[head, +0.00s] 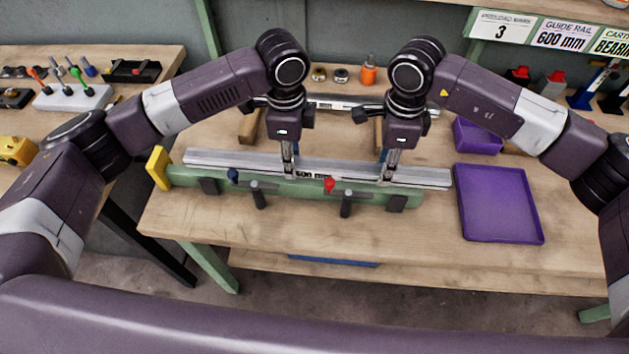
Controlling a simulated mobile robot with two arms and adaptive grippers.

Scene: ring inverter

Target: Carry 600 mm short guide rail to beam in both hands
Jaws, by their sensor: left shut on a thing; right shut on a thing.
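The short guide rail (235,161) is a long silver bar with a "600 mm" label near its middle. It lies lengthwise along the green beam (290,196), at its top and rear side. I cannot tell whether it touches the beam or hovers just above. My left gripper (288,172) points down and is shut on the rail left of its middle. My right gripper (388,174) points down and is shut on it right of its middle. The rail's right end reaches past the beam. The fingers hide small parts of the rail.
Dark-handled clamps (347,204) and a red knob (330,184) line the beam's front. A yellow block (159,168) stands at its left end. A purple tray (500,205) lies to the right. Another metal bar (345,102) rests behind on wooden blocks (249,128). The table front is clear.

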